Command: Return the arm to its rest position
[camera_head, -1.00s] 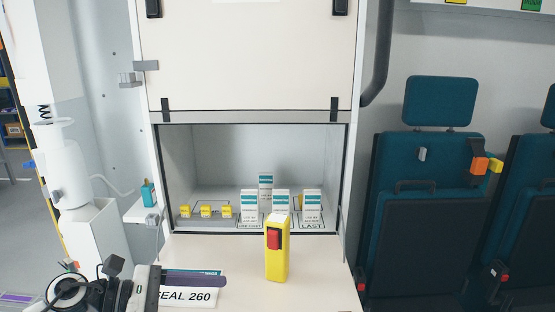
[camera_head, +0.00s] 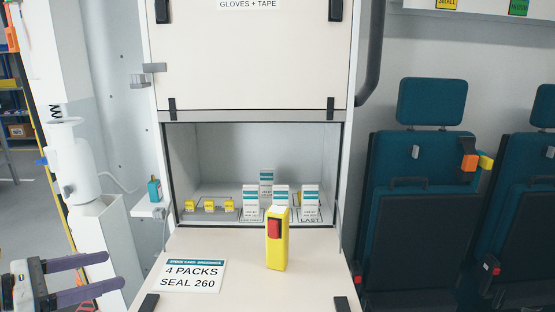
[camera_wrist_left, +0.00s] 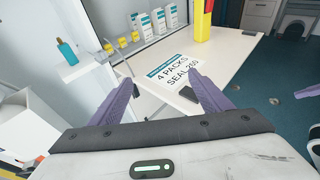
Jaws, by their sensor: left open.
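My left gripper (camera_head: 113,270) is at the lower left in the head view, left of the fold-down shelf. Its two purple fingers are apart with nothing between them. In the left wrist view its fingers (camera_wrist_left: 160,82) spread open toward the shelf edge and the label card.
The shelf (camera_head: 225,295) carries a "4 PACKS SEAL 260" card (camera_head: 190,274) and a yellow device with a red part (camera_head: 277,250). The open compartment behind holds several white-teal packs (camera_head: 250,203) and small yellow items (camera_head: 210,206). A teal bottle (camera_head: 154,190) stands on a side ledge.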

